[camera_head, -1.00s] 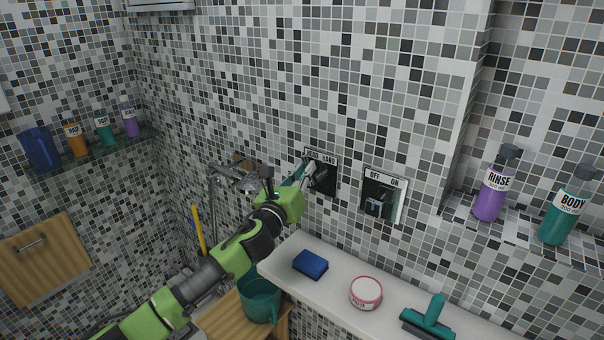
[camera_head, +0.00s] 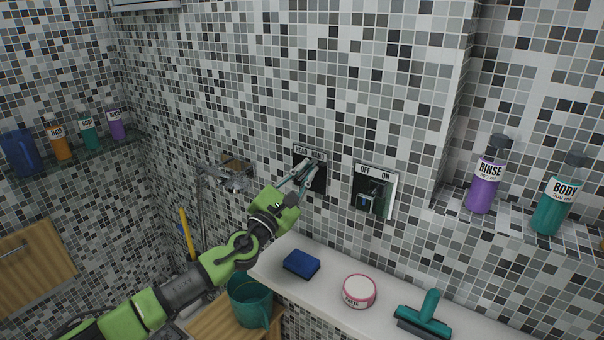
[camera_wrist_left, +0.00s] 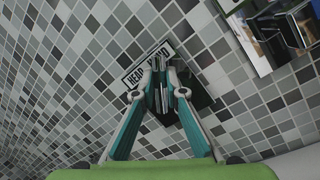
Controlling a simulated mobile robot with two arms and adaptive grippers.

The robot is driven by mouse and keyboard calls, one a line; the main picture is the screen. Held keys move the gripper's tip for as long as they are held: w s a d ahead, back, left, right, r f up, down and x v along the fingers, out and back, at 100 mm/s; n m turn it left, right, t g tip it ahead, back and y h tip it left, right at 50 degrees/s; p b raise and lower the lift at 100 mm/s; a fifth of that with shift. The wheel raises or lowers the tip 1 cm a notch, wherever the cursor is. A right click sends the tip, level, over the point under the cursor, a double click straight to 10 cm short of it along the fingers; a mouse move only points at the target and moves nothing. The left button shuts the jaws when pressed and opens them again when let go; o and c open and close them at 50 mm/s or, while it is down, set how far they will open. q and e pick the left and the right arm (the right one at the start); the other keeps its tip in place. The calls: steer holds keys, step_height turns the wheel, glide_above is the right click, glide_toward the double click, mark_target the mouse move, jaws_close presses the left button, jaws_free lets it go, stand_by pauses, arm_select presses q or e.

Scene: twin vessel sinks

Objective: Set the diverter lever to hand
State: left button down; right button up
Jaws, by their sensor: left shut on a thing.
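The diverter plate (camera_head: 321,185) is a dark panel on the tiled wall with a white strip lettered HEAD on the left and HAND on the right. It also shows in the left wrist view (camera_wrist_left: 195,103). My left gripper (camera_head: 312,166) is in front of the plate, its fingertips toward the HAND side and partly covering that word. In the left wrist view my left gripper (camera_wrist_left: 160,75) has its teal fingers closed around the silver diverter lever (camera_wrist_left: 158,100). The lever is mostly hidden by the fingers in the head view. My right gripper is not in view.
An OFF/ON plate (camera_head: 375,190) is just right of the diverter. Below, a white ledge holds a blue sponge (camera_head: 301,264), a round tub (camera_head: 359,291) and a teal squeegee (camera_head: 424,318). A shower fitting (camera_head: 225,178) is at left. Bottles stand on shelves at both sides.

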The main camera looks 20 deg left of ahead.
arm_select(q)
steer(key=shift+s+d+f+m+h+b, duration=0.15)
steer(key=shift+m+h, duration=0.1)
steer(key=shift+m, duration=0.4)
steer(key=shift+w+d+f+m+h+b, duration=0.1)
steer(key=shift+m+h, duration=0.1)
steer(key=shift+m, duration=0.4)
steer(key=shift+s+d+f+m+h+b, duration=0.15)
steer(key=shift+m+h, duration=0.1)
steer(key=shift+m, duration=0.4)
steer(key=c, duration=2)
jaws_free()
steer(key=shift+c, duration=0.2)
steer(key=v, duration=1.2)
steer(key=shift+r, duration=0.25)
